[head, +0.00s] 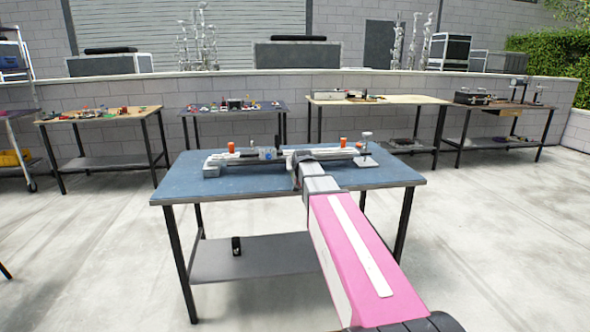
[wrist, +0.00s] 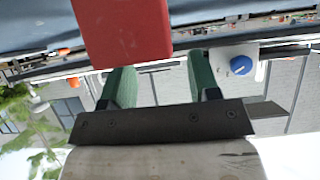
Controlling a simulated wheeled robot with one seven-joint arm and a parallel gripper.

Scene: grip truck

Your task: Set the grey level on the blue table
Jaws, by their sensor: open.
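The blue table (head: 250,187) stands in front of me in the head view. A long, pale grey bar-like assembly (head: 215,166) lies across its top. A grey piece with a round blue face (head: 267,154) sits along it; a pale piece with a blue disc (wrist: 240,66) shows in the wrist view. I cannot tell for sure which of these is the grey level. My gripper (wrist: 160,72) shows two green fingers spread apart with nothing seen between them. In the head view my arm reaches over the table and hides its tip. A red block (wrist: 122,30) fills the wrist view's upper middle.
Orange-capped items (head: 343,142) and a small stand (head: 367,137) are on the tabletop. The lower shelf (head: 265,258) holds a small black object (head: 236,246). Other cluttered tables (head: 95,118) line the wall behind. The table's front left is bare, and the concrete floor around is open.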

